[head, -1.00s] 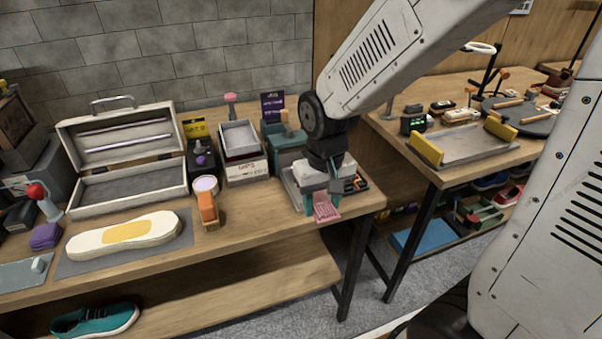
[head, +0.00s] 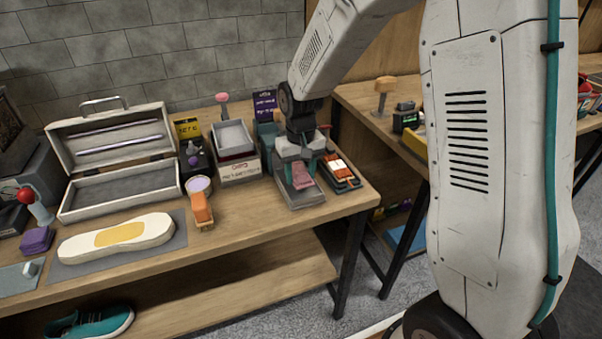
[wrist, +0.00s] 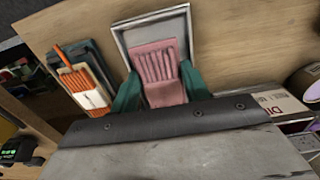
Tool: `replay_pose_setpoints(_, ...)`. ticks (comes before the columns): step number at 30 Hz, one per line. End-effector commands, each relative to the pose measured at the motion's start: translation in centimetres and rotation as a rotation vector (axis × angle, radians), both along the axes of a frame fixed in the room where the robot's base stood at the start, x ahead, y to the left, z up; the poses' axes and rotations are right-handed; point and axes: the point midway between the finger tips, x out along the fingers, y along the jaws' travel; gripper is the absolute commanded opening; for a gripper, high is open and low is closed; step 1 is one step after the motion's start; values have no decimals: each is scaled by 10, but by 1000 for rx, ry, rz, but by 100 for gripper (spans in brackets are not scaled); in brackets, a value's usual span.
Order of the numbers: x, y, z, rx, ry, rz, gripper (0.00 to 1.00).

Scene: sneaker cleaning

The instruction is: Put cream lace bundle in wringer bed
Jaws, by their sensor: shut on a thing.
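My gripper (head: 303,163) has teal fingers and is shut on a pink, ribbed lace bundle (wrist: 154,62). The bundle also shows in the head view (head: 303,176), below the gripper. No cream bundle stands out; the held one looks pink. The bundle is over a grey, light-rimmed tray (wrist: 130,38) that looks like the wringer bed, also in the head view (head: 301,197). I cannot tell whether the bundle touches the bed. The fingers partly cover the bundle's sides, and the wrist hides the bed's near part.
A dark tray with orange strands and a white band (head: 342,170) lies close right of the bed. An orange-handled brush (head: 202,210), a cream sole (head: 117,237) and an open case (head: 120,193) are to the left. The table's front edge is close.

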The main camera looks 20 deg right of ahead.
Motion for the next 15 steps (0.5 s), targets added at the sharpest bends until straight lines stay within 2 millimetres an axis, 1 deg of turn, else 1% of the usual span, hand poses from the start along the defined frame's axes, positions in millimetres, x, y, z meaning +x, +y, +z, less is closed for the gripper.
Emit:
replay_pose_setpoints(2, 0, 0, -6, 0, 0, 0, 21)
replay_pose_setpoints(8, 0, 0, -5, 0, -1, 0, 21)
replay_pose_setpoints(15, -1, 0, -12, 0, 1, 0, 21)
